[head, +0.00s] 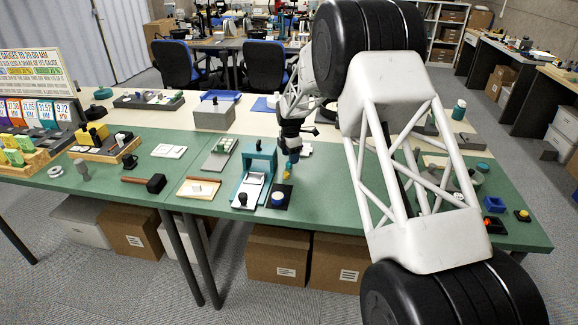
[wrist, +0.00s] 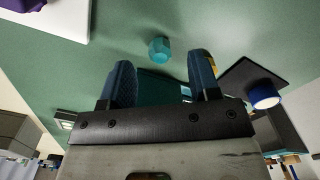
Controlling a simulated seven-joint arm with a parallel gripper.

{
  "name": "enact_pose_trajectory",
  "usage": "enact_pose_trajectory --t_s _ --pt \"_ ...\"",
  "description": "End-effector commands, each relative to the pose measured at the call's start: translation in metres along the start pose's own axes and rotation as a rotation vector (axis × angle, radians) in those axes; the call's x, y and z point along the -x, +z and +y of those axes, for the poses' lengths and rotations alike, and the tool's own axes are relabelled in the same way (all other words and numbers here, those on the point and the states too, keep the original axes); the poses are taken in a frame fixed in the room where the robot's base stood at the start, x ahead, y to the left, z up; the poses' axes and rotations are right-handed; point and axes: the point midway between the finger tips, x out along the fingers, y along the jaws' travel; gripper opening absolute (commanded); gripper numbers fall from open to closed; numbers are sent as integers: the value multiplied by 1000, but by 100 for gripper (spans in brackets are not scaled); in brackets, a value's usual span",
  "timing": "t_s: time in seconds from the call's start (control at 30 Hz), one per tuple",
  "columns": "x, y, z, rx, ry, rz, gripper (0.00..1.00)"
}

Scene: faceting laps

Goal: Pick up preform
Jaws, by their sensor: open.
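The preform, a small teal faceted piece (wrist: 160,50), stands on the green mat in the wrist view. It shows just beyond my fingertips and between them in the picture, with no visible contact. My gripper (wrist: 163,69) is open and empty, its two blue ridged fingers spread apart. In the head view my gripper (head: 293,158) hangs low over the green mat, just right of a teal press-like device (head: 257,165). I cannot clearly make out the preform there beside the fingers.
A dark pad (head: 284,190) with a blue-and-white round piece (head: 278,198) lies close to my gripper; the piece also shows in the wrist view (wrist: 264,95). A wooden tray (head: 198,188) and a hammer (head: 145,183) lie to the left. My arm hides much of the table's right.

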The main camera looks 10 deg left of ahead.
Motion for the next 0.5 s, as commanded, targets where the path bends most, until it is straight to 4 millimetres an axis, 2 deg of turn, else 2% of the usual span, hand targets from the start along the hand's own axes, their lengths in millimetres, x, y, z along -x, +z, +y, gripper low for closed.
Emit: enact_pose_trajectory --t_s 0.1,0.3,0.5 --pt "-15 -1 0 0 -2 1 56" --pt "-32 -1 1 0 0 0 56" --pt "-36 -1 1 0 0 0 56"
